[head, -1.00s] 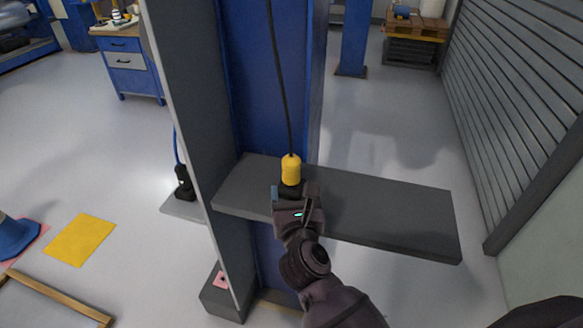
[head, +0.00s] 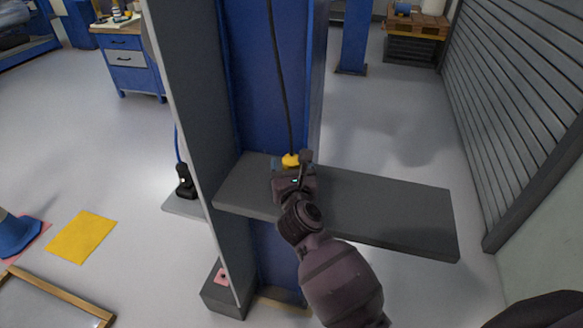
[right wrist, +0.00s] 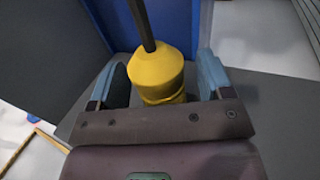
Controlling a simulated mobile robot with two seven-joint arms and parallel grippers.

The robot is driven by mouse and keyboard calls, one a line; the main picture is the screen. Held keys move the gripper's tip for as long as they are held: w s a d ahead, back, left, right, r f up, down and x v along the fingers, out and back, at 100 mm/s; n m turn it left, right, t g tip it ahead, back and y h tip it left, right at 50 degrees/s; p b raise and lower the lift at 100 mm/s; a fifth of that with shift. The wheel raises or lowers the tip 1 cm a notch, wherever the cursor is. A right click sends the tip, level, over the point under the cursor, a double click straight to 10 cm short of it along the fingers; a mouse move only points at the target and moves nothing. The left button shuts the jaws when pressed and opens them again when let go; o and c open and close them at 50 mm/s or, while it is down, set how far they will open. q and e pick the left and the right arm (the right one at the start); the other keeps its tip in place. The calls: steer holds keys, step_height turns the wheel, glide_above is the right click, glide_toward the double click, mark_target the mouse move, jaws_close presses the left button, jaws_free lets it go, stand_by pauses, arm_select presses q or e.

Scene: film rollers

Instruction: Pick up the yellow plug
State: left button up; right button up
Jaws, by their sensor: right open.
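The yellow plug (head: 290,160) stands upright on the grey shelf (head: 390,210), in front of a blue column, with a dark cable (head: 280,80) running up from its top. My right gripper (head: 292,168) is at the plug, and its body hides the plug's lower part in the head view. In the right wrist view, the plug (right wrist: 158,75) is between the two blue-grey fingers of my right gripper (right wrist: 163,82). The fingers are apart, with a visible gap on each side of the plug. The plug's base is hidden behind the gripper body. My left gripper is not in view.
A grey upright panel (head: 195,150) stands left of the shelf, beside the blue column (head: 255,80). A black plug (head: 185,182) with a blue cable is beyond the panel. The shelf's right part is bare. A slatted shutter (head: 520,110) is at the right.

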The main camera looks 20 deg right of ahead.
steer(key=shift+c, duration=0.2)
steer(key=c, duration=0.7)
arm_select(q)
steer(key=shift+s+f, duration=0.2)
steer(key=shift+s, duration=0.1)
arm_select(e)
steer(key=c, duration=0.3)
